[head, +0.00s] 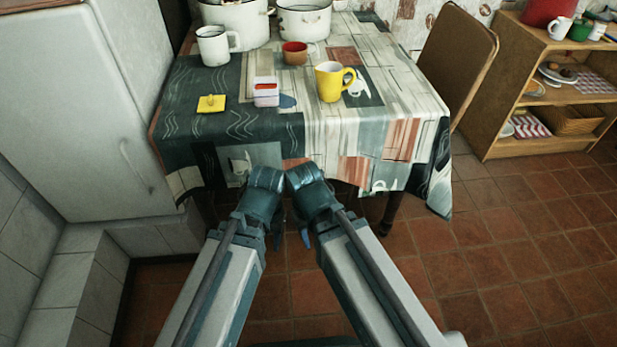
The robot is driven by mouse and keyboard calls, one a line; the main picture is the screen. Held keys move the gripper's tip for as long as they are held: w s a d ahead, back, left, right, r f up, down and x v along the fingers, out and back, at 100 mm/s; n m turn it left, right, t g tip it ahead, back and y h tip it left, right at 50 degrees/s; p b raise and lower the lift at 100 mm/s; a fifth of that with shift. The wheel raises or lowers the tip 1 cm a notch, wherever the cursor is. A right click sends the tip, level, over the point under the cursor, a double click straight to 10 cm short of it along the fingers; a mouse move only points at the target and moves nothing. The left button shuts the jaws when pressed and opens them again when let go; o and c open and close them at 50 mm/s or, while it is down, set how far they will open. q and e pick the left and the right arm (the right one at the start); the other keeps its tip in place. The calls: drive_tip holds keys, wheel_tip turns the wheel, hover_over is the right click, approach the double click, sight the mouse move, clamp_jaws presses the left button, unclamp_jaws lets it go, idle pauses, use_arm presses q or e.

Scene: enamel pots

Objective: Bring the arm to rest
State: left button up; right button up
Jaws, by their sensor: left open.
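Both my arms reach forward from the bottom of the head view, and their front ends are close together before the table's near edge. My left gripper (278,237) hangs below the end of the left arm, mostly hidden by it. It is open, with nothing seen in it. My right gripper (305,237) shows only as a small bluish tip under the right arm's end, so its jaws cannot be made out. Neither gripper is seen touching anything on the table.
The table (330,135) with a patterned cloth bears a yellow pitcher (331,82), a white mug (213,46), a red-and-white box (266,92), a brown cup (295,53), a yellow item (211,103) and enamel pots (303,20). A wooden shelf (490,110) stands right. Tiled floor (520,240) is clear there.

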wheel_tip(320, 180, up, 28)
drive_tip(key=p, duration=2.8)
drive_tip(key=shift+r, duration=0.15)
